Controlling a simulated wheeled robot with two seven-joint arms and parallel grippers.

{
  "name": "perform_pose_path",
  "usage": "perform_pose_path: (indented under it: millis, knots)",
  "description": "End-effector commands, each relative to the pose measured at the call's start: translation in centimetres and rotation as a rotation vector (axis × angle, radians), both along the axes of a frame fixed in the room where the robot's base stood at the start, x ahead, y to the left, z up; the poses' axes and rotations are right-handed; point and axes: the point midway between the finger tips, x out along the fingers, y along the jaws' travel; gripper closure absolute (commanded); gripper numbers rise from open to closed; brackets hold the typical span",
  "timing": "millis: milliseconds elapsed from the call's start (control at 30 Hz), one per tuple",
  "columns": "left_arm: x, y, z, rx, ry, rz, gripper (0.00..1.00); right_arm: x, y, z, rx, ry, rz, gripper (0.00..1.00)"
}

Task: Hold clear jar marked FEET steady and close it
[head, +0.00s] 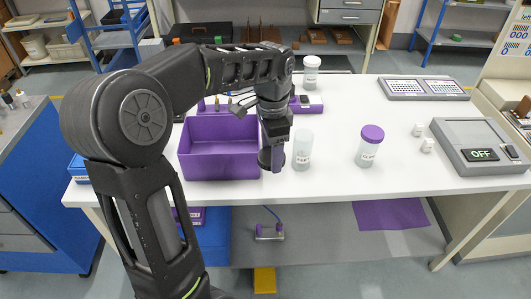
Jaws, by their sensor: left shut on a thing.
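A clear jar (302,150) with a small white label stands upright on the white table, just right of my left gripper (273,162). I see no coloured lid on it, and its label is too small to read surely. My right gripper is not in view.
A purple bin (212,168) stands close left of the gripper. A purple-lidded jar (370,145) stands to the right, and a white-lidded jar (311,72) at the back. Small white bottles (427,145) and a grey device reading OFF (482,155) are farther right.

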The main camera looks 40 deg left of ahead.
Motion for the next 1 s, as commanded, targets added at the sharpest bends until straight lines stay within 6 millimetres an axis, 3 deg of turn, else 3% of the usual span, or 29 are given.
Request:
perform_pose_path:
  millis: [233, 400, 600, 733, 1000]
  knots:
    - [3.4, -2.8, -2.6, -0.001, 0.003, 0.399, 0.72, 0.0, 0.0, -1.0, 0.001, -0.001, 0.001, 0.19]
    - [6.9, -8.7, -7.2, 0.0, 0.005, 0.656, 0.72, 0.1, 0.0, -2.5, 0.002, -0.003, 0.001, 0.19]
    - [8.0, -13.9, -10.4, 0.001, 0.001, 0.664, 0.72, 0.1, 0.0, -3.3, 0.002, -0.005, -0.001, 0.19]
    - [8.0, -15.2, -11.0, 0.0, 0.0, 0.642, 0.72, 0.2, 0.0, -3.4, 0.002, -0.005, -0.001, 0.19]
    - [8.0, -15.3, -11.0, -0.001, 0.0, 0.639, 0.72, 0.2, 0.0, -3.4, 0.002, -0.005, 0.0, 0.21]
